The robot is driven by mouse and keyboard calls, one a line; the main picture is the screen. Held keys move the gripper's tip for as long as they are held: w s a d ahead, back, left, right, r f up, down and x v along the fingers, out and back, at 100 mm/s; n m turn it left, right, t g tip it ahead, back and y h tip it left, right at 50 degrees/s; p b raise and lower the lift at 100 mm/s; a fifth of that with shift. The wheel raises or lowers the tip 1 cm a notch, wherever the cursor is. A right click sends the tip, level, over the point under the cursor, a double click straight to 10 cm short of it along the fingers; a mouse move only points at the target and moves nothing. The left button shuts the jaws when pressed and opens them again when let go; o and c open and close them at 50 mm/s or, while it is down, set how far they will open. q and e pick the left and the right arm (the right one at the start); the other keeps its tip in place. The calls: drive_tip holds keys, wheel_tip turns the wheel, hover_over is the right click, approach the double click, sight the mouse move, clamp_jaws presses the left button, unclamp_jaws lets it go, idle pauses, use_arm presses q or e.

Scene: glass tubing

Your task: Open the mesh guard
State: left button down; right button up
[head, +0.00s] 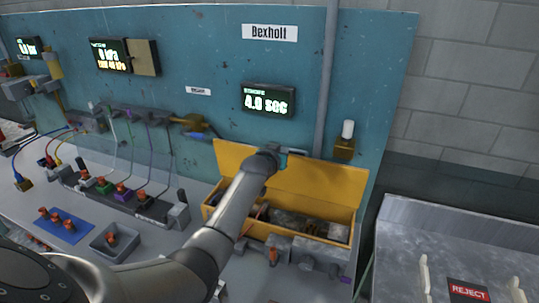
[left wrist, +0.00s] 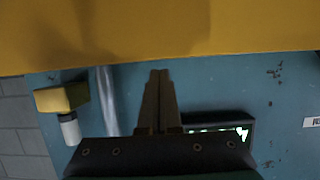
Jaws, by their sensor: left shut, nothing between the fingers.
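A yellow box (head: 290,222) stands on the bench, with a plain yellow panel (head: 330,183) raised along its back edge. I cannot make out any mesh on it, so I cannot tell whether this panel is the guard. My left gripper (head: 284,156) is at the panel's upper edge, and my arm crosses the box's left part. In the left wrist view my left gripper (left wrist: 159,73) is shut and empty, its tips close to the edge of a yellow surface (left wrist: 160,25). Touching or apart cannot be told. My right gripper is out of view.
A blue wall panel (head: 225,60) with a timer display (head: 268,100) stands behind. A grey pipe (head: 327,80) and a white-capped brass fitting (head: 345,142) are right of the gripper. A metal reject bin (head: 440,225) stands at right.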

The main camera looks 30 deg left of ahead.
use_arm(q)
drive_tip(key=v, duration=0.9)
drive_tip(key=shift+r+p, duration=0.35)
drive_tip(key=shift+r, duration=0.2)
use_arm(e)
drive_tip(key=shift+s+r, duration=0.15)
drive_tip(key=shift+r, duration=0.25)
use_arm(q)
drive_tip(key=shift+s, duration=0.1)
